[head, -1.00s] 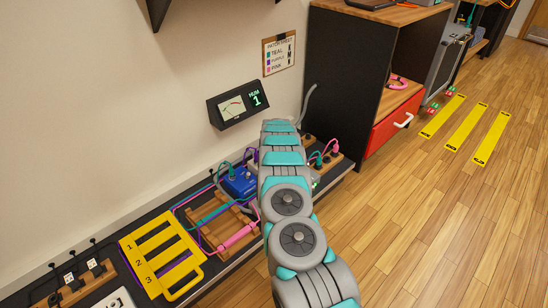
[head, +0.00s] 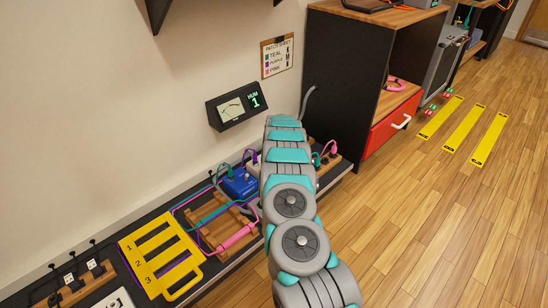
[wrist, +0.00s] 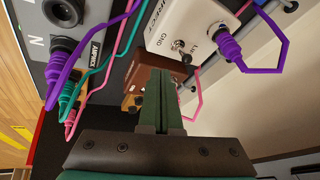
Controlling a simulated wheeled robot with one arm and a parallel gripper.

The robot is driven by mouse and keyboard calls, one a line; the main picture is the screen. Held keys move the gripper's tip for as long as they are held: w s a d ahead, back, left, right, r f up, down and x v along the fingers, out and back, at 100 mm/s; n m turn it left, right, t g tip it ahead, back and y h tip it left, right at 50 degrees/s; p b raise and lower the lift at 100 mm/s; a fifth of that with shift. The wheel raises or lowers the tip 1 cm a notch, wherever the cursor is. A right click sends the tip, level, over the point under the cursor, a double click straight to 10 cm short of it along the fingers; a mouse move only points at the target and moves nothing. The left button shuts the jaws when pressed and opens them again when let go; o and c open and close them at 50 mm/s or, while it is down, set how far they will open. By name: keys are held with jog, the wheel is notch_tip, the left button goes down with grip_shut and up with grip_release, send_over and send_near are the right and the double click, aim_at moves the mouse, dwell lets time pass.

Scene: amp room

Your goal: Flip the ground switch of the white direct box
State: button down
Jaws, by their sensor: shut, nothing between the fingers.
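The white direct box (wrist: 205,22) is at the upper middle of the wrist view, seen at a tilt. Its ground switch (wrist: 179,47) is a small metal toggle beside the printed letters GND. A purple plug (wrist: 228,45) sits in the same face, to the right of the switch. My gripper (wrist: 162,75) is shut and empty, its green fingers pointing toward the switch from just below it in the picture. I cannot tell whether the tips touch it. In the head view my arm hides the gripper and most of the white box.
The head view shows a blue box (head: 240,183), a yellow slotted plate (head: 143,241) and a meter (head: 237,106) reading HUM 1.

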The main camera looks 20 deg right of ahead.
notch_tip(320, 180, up, 10)
jog(key=a, duration=0.2)
jog(key=shift+s+a+b, duration=0.35)
jog(key=shift+r, duration=0.1)
jog(key=s+a+r+n+g+y, duration=0.3)
jog(key=s+a+r+n, duration=0.3)
jog(key=s+a+r, duration=1.5)
jog(key=s+a+r+n+g+h, duration=0.1)
jog(key=s+n+g, duration=0.2)
jog(key=s, duration=4)
jog(key=shift+a+n+g, duration=0.2)
jog(key=shift+n+g, duration=0.2)
